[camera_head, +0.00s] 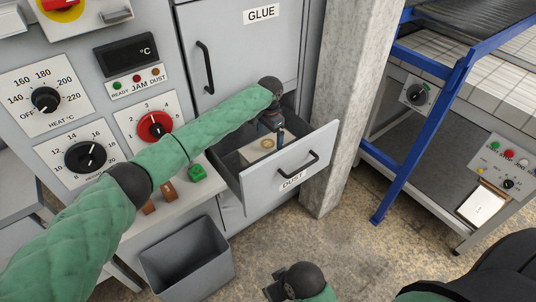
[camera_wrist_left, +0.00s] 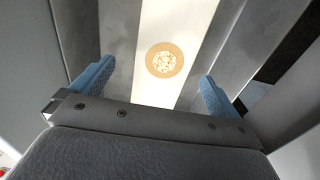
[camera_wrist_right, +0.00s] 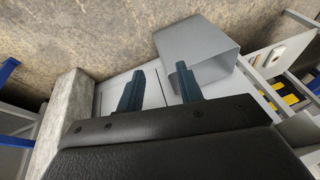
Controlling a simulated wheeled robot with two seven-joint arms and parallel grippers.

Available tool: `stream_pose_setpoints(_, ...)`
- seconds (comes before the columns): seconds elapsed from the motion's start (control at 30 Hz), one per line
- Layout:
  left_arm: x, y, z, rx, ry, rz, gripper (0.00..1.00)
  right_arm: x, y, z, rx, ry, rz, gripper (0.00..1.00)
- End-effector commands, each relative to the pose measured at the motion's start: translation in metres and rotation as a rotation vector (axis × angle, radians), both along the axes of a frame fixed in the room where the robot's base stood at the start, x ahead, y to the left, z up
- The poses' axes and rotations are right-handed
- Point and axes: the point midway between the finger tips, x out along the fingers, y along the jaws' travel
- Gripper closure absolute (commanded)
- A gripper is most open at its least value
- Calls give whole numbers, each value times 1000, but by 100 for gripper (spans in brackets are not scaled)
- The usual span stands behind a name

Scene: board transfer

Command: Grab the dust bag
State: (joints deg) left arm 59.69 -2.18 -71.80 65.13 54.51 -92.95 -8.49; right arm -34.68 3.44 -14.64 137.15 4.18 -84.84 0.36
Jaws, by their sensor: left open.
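The dust bag (camera_head: 258,150) is a pale box-like bag with a round tan ring around an opening, lying in the open drawer labelled DUST (camera_head: 262,187). In the left wrist view the dust bag (camera_wrist_left: 163,88) is a white strip with the ring between my fingers. My left gripper (camera_head: 279,138) reaches down into the drawer above the bag, its blue fingers (camera_wrist_left: 150,88) spread on either side of it, apart from it as far as I can see. My right gripper (camera_wrist_right: 158,90) is open and empty, away from the drawer; in the head view it is low at the bottom edge.
A grey bin (camera_head: 187,262) stands on the floor below the control panel. A concrete pillar (camera_head: 345,100) rises right of the drawer. A blue-framed table (camera_head: 430,110) stands further right. The GLUE door (camera_head: 236,60) above the drawer is shut. Open floor lies in front.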

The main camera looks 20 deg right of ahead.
Motion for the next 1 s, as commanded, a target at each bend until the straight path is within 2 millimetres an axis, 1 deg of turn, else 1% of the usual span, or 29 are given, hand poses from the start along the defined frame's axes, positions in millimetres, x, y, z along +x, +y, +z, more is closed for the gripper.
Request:
stream_pose_setpoints(0.27,2,2,-24,-1,2,-1,0,-2,-8,11,-18,17,-6,64)
stream_pose_setpoints(0.4,5,4,-43,0,1,0,0,-5,-15,21,-36,37,-12,64)
stream_pose_setpoints(0.53,5,4,-59,-1,1,-1,0,-7,-20,23,-45,47,-17,64)
stream_pose_setpoints(0.67,6,5,-65,-1,1,-1,0,-8,-22,23,-50,53,-18,64)
stream_pose_setpoints(0.87,6,4,-66,-2,0,-1,0,-9,-22,23,-51,57,-18,64)
stream_pose_setpoints(0.97,5,4,-66,-2,0,-1,18,-9,-22,23,-50,56,-18,64)
stream_pose_setpoints(1.0,5,4,-66,-2,0,-1,26,-9,-22,23,-50,56,-18,64)
